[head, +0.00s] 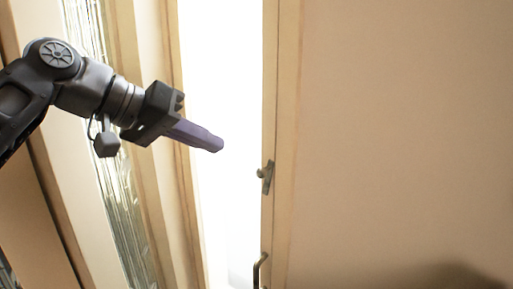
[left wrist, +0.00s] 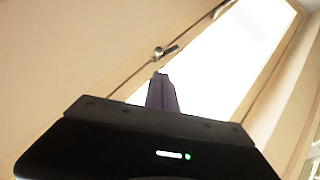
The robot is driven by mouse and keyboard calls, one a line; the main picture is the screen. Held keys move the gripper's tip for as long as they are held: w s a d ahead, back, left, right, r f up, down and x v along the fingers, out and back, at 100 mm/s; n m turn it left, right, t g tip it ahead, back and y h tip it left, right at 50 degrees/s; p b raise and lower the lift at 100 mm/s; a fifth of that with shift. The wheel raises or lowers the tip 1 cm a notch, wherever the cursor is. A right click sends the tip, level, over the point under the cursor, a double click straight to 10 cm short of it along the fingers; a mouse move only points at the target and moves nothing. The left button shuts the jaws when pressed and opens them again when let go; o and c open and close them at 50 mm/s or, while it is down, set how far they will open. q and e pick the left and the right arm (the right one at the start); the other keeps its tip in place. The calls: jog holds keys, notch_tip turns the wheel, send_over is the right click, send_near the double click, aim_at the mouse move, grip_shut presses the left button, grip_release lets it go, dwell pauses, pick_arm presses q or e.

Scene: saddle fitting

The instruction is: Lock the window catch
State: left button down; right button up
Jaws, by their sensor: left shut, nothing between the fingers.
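The window catch (head: 266,176) is a small metal fitting with a knob on the wooden frame edge right of the bright opening. It also shows in the left wrist view (left wrist: 165,51), just beyond my fingertips. My left gripper (head: 221,146) has purple-grey fingers, shut and empty. In the head view its tip is up and left of the catch, with a gap between them. In the left wrist view the fingers (left wrist: 160,78) point toward the catch; I cannot tell the exact distance. My right gripper is not in view.
A dark curved handle (head: 260,270) sits below the catch on the same frame (head: 284,110). A bare beige wall (head: 400,130) fills the right. On the left, a wooden frame with textured glass (head: 122,215) stands behind my left arm. The bright opening is clear.

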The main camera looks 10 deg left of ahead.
pick_arm(q)
jog(key=shift+s+a+r, duration=0.15)
jog(key=shift+s+r, duration=0.3)
jog(key=shift+r, duration=0.2)
jog(key=shift+f, duration=0.1)
send_near(269, 164)
jog(key=x, duration=0.5)
jog(key=shift+a+p, duration=0.1)
jog(key=shift+p, duration=0.25)
jog(key=shift+s, duration=0.1)
